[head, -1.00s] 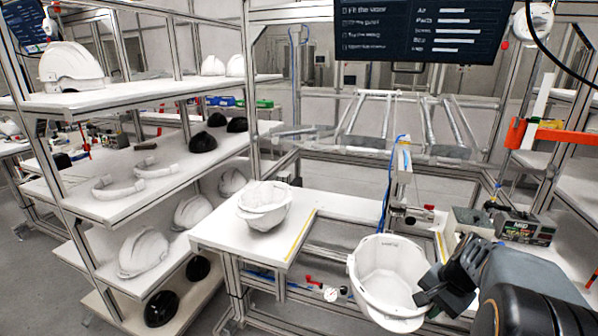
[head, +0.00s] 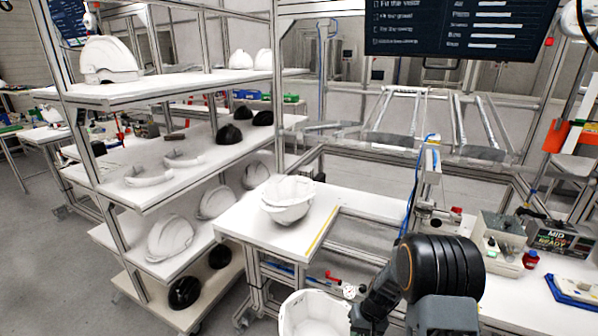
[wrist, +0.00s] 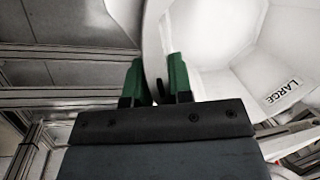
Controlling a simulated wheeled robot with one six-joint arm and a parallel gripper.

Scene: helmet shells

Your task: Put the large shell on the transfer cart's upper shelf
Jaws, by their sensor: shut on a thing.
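The large shell (head: 312,316) is a white, open bowl shape at the bottom edge of the head view, partly cut off. In the wrist view its white inside (wrist: 225,65) shows a "LARGE" label. My gripper (wrist: 158,80) is shut on the shell's rim, with one green finger on each side of the wall. The gripper is low in the head view (head: 357,312), at the shell's right side. The shell is held in front of a white-topped stand. No label shows which structure is the transfer cart.
The white-topped stand (head: 238,222) has a yellow strip and another white shell (head: 288,197) on it. A tall rack (head: 140,92) at left holds white and black helmets on several shelves. A workbench (head: 510,292) with boxes is at right. Grey floor (head: 60,250) is open at left.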

